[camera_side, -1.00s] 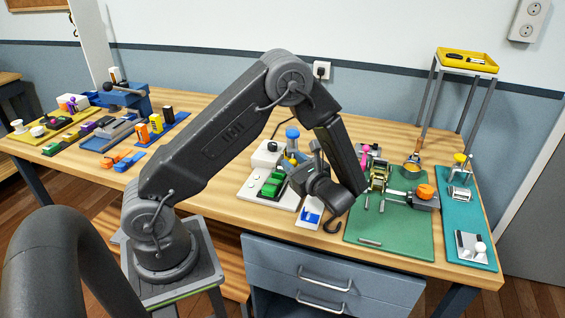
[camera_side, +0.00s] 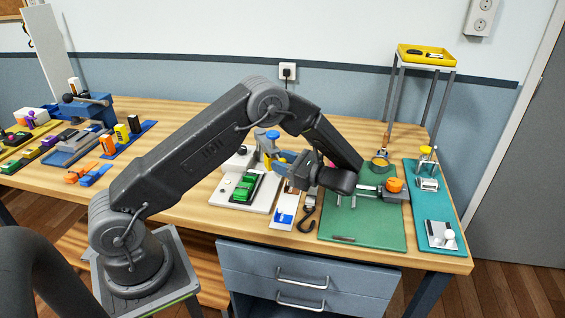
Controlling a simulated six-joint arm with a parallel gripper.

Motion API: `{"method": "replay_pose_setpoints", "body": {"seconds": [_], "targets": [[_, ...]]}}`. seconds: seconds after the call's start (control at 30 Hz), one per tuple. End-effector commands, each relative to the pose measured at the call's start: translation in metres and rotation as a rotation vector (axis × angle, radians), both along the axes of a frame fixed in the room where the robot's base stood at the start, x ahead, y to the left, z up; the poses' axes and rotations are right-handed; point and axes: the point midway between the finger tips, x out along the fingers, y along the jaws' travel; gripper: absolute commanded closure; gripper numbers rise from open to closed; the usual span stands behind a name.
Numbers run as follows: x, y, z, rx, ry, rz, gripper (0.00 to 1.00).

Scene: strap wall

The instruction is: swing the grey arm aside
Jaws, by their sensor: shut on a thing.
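My gripper (camera_side: 284,167) is at the end of my bent wrist, beside the blue-capped post (camera_side: 273,135) on the white board (camera_side: 230,199). Its jaws are shut and point left toward the post. The grey arm at the post is small and mostly hidden by my gripper, so its exact angle cannot be told. A green block (camera_side: 245,187) sits on the white board, left of and below my gripper.
A black hook (camera_side: 307,220) and a blue-and-white card (camera_side: 284,212) lie in front of my gripper. On the green mat (camera_side: 365,228), an orange knob (camera_side: 395,185) tops a grey fixture. My wrist hides the mat's left rear. A teal mat (camera_side: 422,205) lies farther right.

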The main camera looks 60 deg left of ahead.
Motion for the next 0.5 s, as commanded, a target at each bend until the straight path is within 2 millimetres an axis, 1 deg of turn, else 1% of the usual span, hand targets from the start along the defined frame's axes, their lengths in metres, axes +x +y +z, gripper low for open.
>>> {"method": "replay_pose_setpoints", "body": {"seconds": [0.07,0.1,0.2,0.4,0.5], "targets": [[-0.0026,0.0016,-0.0008,0.001,0.007,0.011,1.0],[-0.0027,0.0016,-0.0008,0.001,0.006,0.011,0.64],[-0.0023,0.0014,-0.0008,0.001,0.006,0.009,0.56],[-0.0011,0.0006,-0.0004,0.001,0.003,0.004,0.56],[0.0013,-0.0035,-0.0004,0.001,0.002,0.001,0.56]]}}
